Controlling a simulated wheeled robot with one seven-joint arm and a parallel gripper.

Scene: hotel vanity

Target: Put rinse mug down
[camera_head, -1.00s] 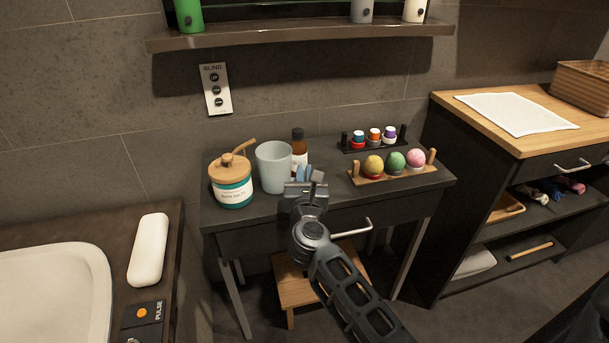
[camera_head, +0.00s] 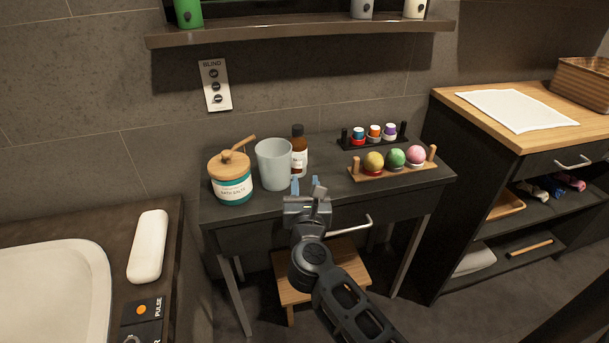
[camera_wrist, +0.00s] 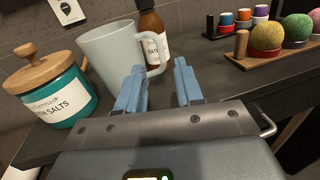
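The rinse mug (camera_head: 273,166), pale blue-grey, stands upright on the dark vanity table (camera_head: 330,202), between the bath salts jar and a brown bottle. In the wrist view the mug (camera_wrist: 108,58) shows its handle (camera_wrist: 155,52) on the right, towards my gripper. My gripper (camera_head: 305,184) is at the table's front edge, in front and to the right of the mug. Its two blue fingers (camera_wrist: 158,88) are apart with nothing between them. They appear clear of the mug handle.
The bath salts jar (camera_head: 230,180) with a wooden lid stands left of the mug. The brown bottle (camera_head: 299,152) stands close behind it. A wooden rack of coloured balls (camera_head: 395,168) and a black rack of small pots (camera_head: 374,136) are at the right. A drawer handle (camera_head: 350,228) juts from the front.

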